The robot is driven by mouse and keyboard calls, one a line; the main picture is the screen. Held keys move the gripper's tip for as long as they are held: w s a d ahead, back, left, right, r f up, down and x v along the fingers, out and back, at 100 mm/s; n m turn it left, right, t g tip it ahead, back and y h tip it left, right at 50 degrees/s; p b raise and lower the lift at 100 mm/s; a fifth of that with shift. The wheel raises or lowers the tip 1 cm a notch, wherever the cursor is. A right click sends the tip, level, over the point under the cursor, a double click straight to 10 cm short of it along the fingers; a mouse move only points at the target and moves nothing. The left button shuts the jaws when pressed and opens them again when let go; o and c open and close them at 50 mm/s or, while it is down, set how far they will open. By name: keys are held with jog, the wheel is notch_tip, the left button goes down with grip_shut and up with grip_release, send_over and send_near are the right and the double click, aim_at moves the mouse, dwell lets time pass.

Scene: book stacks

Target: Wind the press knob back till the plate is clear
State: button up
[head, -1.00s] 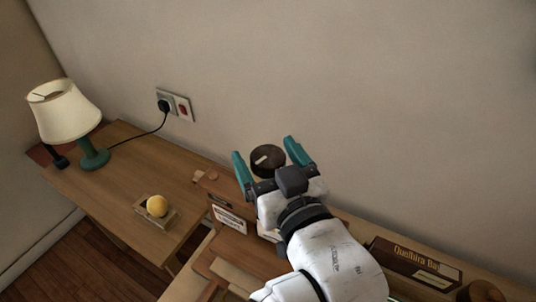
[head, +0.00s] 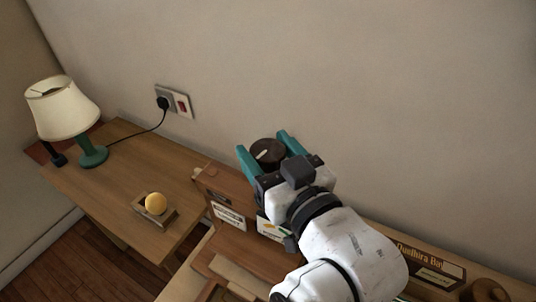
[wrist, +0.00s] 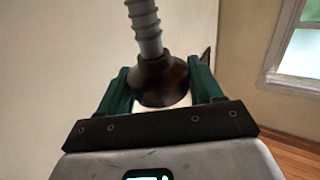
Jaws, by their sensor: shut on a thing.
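The press knob (head: 267,152) is a dark brown round knob with a pale mark on top, standing above the wooden press near the wall. In the wrist view the knob (wrist: 162,82) sits between the teal fingers, with a grey threaded screw (wrist: 144,28) running out from it. My gripper (head: 268,151) is shut on the knob, one finger on either side. The wooden press body (head: 228,188) with paper labels is below it. The press plate cannot be made out; my arm covers part of the press.
A wall socket (head: 173,102) has a plug and cord. A labelled brown box (head: 428,268) lies at lower right. The wall is close behind the knob.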

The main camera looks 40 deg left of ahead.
jog(key=shift+n+g, duration=0.3)
jog(key=shift+g, duration=0.2)
jog(key=o, duration=0.9)
jog(key=shift+o, duration=0.2)
jog(key=b+v, duration=0.2)
jog(key=v, duration=0.8)
jog(key=shift+d, duration=0.4)
jog(key=shift+f, duration=0.15)
